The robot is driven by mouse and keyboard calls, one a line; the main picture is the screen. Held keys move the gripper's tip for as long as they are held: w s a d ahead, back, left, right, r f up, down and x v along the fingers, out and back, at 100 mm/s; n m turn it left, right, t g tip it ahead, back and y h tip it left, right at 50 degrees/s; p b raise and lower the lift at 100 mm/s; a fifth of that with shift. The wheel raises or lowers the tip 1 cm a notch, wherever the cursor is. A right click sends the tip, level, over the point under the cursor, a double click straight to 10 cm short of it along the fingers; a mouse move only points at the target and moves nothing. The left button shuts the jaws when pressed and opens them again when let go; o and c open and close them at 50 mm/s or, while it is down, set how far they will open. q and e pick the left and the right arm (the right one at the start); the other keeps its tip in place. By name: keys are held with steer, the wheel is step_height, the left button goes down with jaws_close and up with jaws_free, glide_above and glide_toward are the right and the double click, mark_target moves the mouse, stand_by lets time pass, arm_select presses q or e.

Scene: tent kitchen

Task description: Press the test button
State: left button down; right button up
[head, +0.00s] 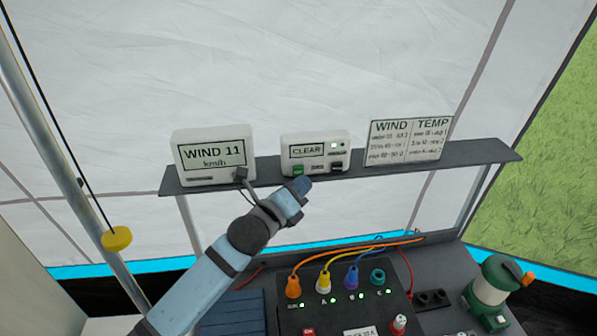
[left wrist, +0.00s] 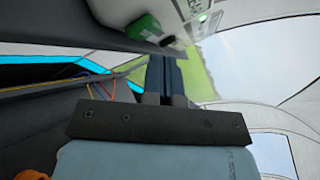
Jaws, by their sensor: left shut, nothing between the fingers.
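A white box with a "CLEAR" display (head: 315,150) stands on the dark shelf. It has a green button (head: 298,169) at its lower left and a black button (head: 337,167) at its lower right. Their labels are too small to read, so I cannot tell which is the test button. My left gripper (head: 303,184) is shut and empty, just below and in front of the green button. In the left wrist view the shut fingers (left wrist: 165,65) point past the green button (left wrist: 143,27) and the black button (left wrist: 167,40), apart from both. My right gripper is out of view.
A white "WIND 11 km/h" box (head: 213,156) stands left on the shelf (head: 480,153), close to my left arm. A printed WIND/TEMP card (head: 407,141) stands right. Below are a panel with coloured plugs (head: 350,278) and a green lantern (head: 490,290).

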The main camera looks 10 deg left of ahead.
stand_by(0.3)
arm_select(q)
steer(key=shift+w, duration=0.1)
steer(key=shift+w+a, duration=0.15)
steer(key=shift+w, duration=0.15)
steer(key=shift+w+a+p, duration=0.2)
steer(key=shift+w+p, duration=0.1)
steer(key=shift+w, duration=0.1)
stand_by(0.7)
steer(key=shift+s, duration=0.1)
steer(key=shift+s+d, duration=0.35)
steer(key=shift+s, duration=0.35)
steer(key=shift+s+p, duration=0.1)
steer(key=shift+p, duration=0.2)
steer(key=shift+s+d+p, duration=0.15)
steer(key=shift+s+d, duration=0.2)
steer(key=shift+s, duration=0.4)
steer(key=shift+s+d+p, duration=0.2)
steer(key=shift+s+d, duration=0.1)
steer(key=shift+s, duration=0.45)
steer(key=shift+s+d+p, duration=0.15)
steer(key=shift+s+d, duration=0.2)
steer(key=shift+s, duration=0.4)
